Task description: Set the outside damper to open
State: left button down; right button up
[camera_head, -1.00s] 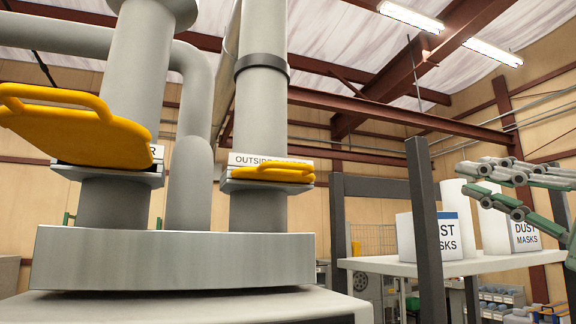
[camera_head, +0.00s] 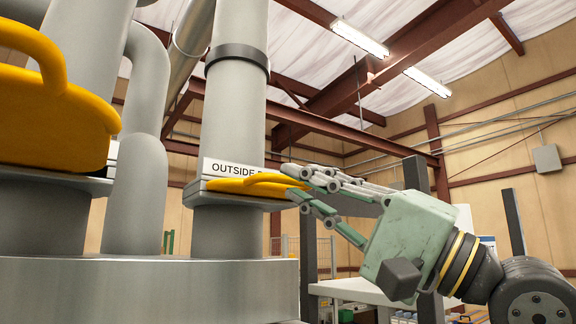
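The outside damper is a yellow handled plate (camera_head: 250,185) set in a slot of the right-hand grey pipe (camera_head: 233,120), under a white label (camera_head: 233,168) that reads "OUTSIDE", its end hidden by my fingers. Little of the plate sticks out of the slot. My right gripper (camera_head: 302,189) comes in from the right, its fingers apart, the tips at the right end of the yellow handle. Whether they touch it, I cannot tell. My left gripper is not in view.
A second yellow damper plate (camera_head: 50,115) juts far out from the left pipe, close to the camera. A round grey metal base (camera_head: 150,288) carries the pipes. Behind my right arm stand a white shelf (camera_head: 355,290) and dark posts.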

aim_at(293, 183)
jog(key=x, duration=0.2)
jog(key=p+x, duration=0.1)
jog(key=x, duration=0.1)
jog(key=shift+a+f, duration=0.15)
jog(key=shift+f, duration=0.15)
jog(key=shift+s, duration=0.1)
jog(key=shift+d, duration=0.25)
grip_shut()
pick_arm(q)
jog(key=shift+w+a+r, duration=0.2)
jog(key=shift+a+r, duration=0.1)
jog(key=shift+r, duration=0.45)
